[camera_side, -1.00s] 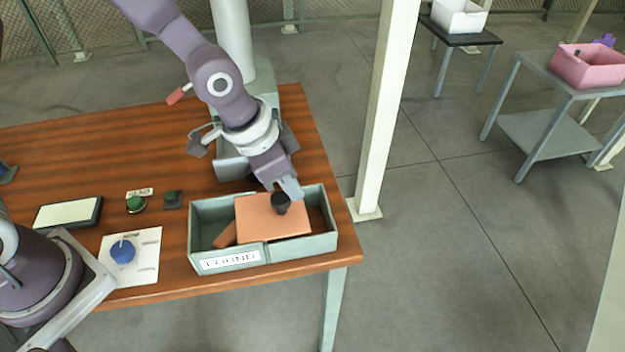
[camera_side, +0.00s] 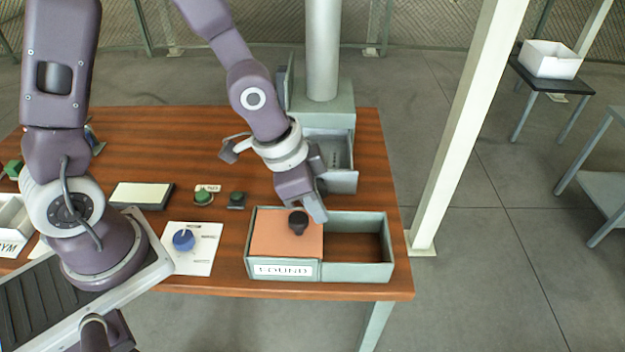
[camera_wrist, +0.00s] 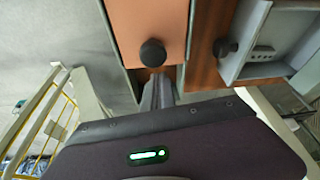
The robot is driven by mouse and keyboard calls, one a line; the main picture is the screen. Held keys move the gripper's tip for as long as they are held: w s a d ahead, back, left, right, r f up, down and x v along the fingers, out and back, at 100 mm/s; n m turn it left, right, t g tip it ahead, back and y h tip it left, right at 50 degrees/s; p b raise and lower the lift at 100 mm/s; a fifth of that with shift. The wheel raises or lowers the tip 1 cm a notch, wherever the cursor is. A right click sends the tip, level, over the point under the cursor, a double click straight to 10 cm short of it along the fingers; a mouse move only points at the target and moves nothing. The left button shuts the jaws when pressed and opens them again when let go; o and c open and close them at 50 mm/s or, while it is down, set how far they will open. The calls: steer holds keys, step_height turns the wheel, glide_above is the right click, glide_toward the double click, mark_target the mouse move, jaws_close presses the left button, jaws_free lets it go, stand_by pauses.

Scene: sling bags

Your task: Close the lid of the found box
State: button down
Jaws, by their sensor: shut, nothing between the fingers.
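The found box (camera_side: 360,278) is a long grey-green tray with a "FOUND" label on its front, near the table's front edge. Its orange lid (camera_side: 275,235) has a black knob (camera_side: 298,222) and covers the left compartment. The right compartment (camera_side: 360,240) is uncovered and looks empty. In the wrist view the lid (camera_wrist: 148,18) and knob (camera_wrist: 153,53) lie just beyond my fingers. My gripper (camera_side: 318,212) is shut and empty, low at the right of the knob; whether it touches the knob I cannot tell. What lies under the lid is hidden.
A grey drawer (camera_side: 345,180) stands open behind the box. To the left are a blue dial (camera_side: 183,240) on a white sheet, green and dark buttons (camera_side: 203,198), and a pale pad (camera_side: 142,195). A white post (camera_side: 465,130) rises beyond the table's right edge.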

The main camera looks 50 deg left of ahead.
step_height(320, 180, up, 10)
steer(key=s+a+r+n+t+y, duration=0.1)
steer(key=s+a+r+n, duration=0.2)
steer(key=s+a, duration=0.2)
steer(key=s+a+r+n+t+y, duration=0.1)
steer(key=s+a+r+n, duration=0.3)
steer(key=s, duration=0.6)
steer(key=shift+s+a+r, duration=0.2)
steer(key=shift+s+a, duration=0.05)
steer(key=shift+a, duration=0.4)
